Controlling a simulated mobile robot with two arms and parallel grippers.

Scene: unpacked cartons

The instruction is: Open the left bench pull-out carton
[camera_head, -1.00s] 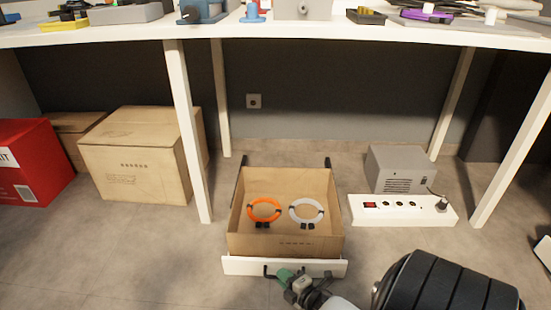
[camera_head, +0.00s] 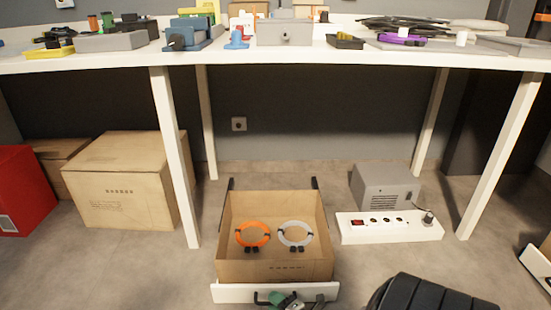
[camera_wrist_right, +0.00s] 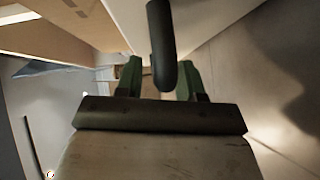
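The pull-out carton (camera_head: 275,271) is a brown open-topped box with a white front panel (camera_head: 235,293) and a black bar handle (camera_head: 264,298). It stands pulled out on dark rails under the bench. My right gripper (camera_head: 287,301) is at the handle, low in the head view. In the right wrist view its green fingers (camera_wrist_right: 160,78) stand apart, with the dark handle bar (camera_wrist_right: 162,45) in front of the gap between them. A gap shows beside the bar. My left gripper is out of view.
White bench legs (camera_head: 175,155) stand left and right of the carton. A power strip (camera_head: 388,228) and grey box (camera_head: 385,188) are to its right. Closed cartons (camera_head: 125,180) and a red box (camera_head: 22,190) are at left. The floor between is clear.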

